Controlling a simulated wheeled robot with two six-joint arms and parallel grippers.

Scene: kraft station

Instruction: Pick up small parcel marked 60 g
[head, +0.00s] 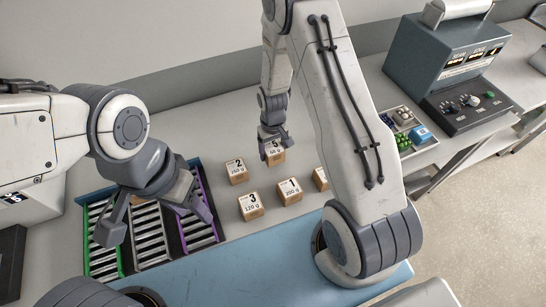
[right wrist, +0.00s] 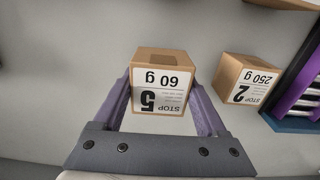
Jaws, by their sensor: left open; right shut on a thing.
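The small brown parcel marked 60 g, with "STOP 5" on its label, is at the back of the parcel group in the head view (head: 274,155). In the right wrist view the 60 g parcel (right wrist: 160,82) sits between the two purple fingers. My right gripper (head: 272,140) is shut on it from above; in the head view the fingers hide part of its top. I cannot tell whether the parcel touches the table. My left gripper (head: 150,212) is open and empty above the roller racks.
Other parcels stand nearby: stop 2, 250 g (head: 237,172), stop 3 (head: 251,206), stop 1 (head: 289,192), and one partly hidden by my right arm (head: 321,179). Roller racks with green and purple edges (head: 102,262) lie left. A console (head: 450,60) and a parts tray (head: 412,152) stand right.

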